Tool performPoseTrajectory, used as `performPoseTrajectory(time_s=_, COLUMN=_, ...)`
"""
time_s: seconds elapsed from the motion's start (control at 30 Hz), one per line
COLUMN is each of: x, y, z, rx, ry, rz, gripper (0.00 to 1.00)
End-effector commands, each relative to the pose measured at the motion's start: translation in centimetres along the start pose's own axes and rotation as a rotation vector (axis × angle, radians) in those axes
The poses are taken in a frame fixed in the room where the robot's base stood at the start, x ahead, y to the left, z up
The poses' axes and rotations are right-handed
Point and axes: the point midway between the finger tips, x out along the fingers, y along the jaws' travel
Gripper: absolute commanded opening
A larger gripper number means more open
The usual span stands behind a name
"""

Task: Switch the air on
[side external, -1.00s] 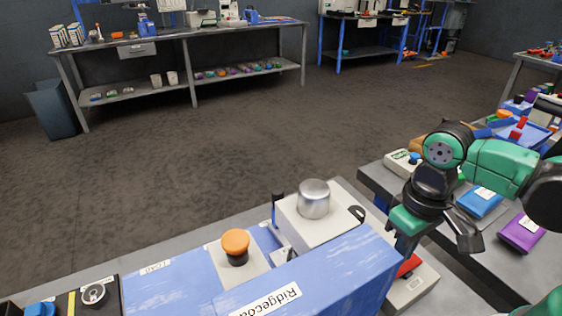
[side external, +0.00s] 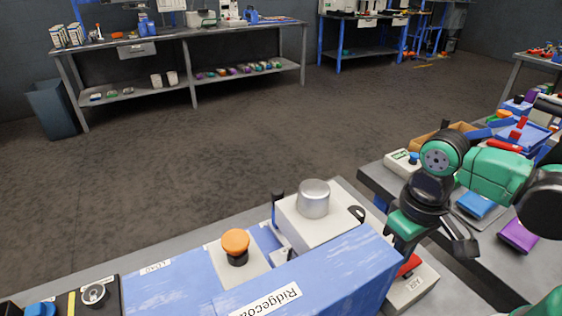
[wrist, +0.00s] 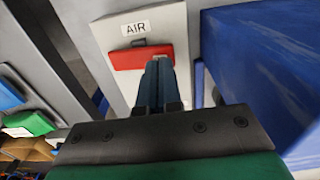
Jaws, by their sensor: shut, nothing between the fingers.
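The air switch is a red bar-shaped handle (wrist: 140,57) on a pale box (wrist: 112,35) labelled AIR. In the wrist view the bar lies across the box, just below the label. My gripper (wrist: 158,65) is shut and empty. Its fingertips overlap the right part of the red handle; whether they touch it I cannot tell. In the side external view the red handle (side external: 409,265) shows beside my gripper (side external: 401,254), partly hidden, and the AIR box (side external: 415,288) sits at the bench's right side.
A blue machine body (side external: 330,270) stands close beside the AIR box. An orange mushroom button (side external: 235,241) and a silver dome (side external: 313,198) are on the same bench. A grey table with a blue packet (side external: 475,205) and a purple packet (side external: 517,236) lies to the right.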

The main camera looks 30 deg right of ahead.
Motion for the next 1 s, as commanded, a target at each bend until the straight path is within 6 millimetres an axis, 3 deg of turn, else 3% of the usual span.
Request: performPoseTrajectory(time_s=1.0, x=1.5, y=0.0, z=0.1, rx=0.0, ry=0.0, rz=0.0, gripper=0.0)
